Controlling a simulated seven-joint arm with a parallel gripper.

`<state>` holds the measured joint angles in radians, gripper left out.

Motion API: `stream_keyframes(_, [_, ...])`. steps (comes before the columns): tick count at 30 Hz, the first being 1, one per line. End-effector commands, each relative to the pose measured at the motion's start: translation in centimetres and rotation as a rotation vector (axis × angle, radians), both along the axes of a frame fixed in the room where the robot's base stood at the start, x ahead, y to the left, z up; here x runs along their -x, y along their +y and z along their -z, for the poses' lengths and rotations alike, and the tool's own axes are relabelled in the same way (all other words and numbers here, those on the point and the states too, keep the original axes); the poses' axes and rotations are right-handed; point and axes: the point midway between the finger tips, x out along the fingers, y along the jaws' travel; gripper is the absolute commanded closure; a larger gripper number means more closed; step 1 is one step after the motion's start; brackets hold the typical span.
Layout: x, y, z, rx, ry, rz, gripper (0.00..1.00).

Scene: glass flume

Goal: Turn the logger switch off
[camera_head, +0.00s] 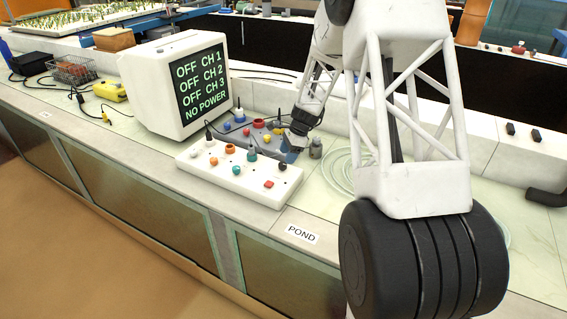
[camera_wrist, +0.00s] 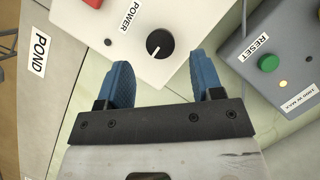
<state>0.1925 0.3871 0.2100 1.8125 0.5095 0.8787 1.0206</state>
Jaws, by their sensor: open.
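A white panel (camera_head: 205,172) lies on the bench below the monitor. In the wrist view, its black round knob (camera_wrist: 160,43) with a white pointer line sits beside the label POWER (camera_wrist: 131,17). No label reading "logger" is legible. My gripper (camera_wrist: 164,76) is open, with blue fingertips apart and nothing between them; the knob lies just beyond the gap. In the head view my gripper (camera_head: 291,143) is over the panel's back right edge, small and partly hidden. The monitor screen (camera_head: 202,84) reads OFF CH 1, OFF CH 2, OFF CH 3, NO POWER.
A grey box with a green RESET button (camera_wrist: 268,63) and a lit yellow lamp (camera_wrist: 283,84) stands close right of my fingers. A red control (camera_head: 269,184) is on the white panel. A coiled clear hose (camera_head: 345,172) lies to the right. A POND label (camera_head: 302,234) marks the bench.

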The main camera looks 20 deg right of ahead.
Motion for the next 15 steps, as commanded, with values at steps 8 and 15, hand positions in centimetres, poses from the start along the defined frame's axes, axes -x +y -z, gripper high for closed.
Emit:
stream_keyframes(8, [0.0,1.3,2.9,0.0,0.001,-0.001,0.4])
stream_keyframes(15, [0.0,1.7,3.9,0.0,0.0,-0.001,0.4])
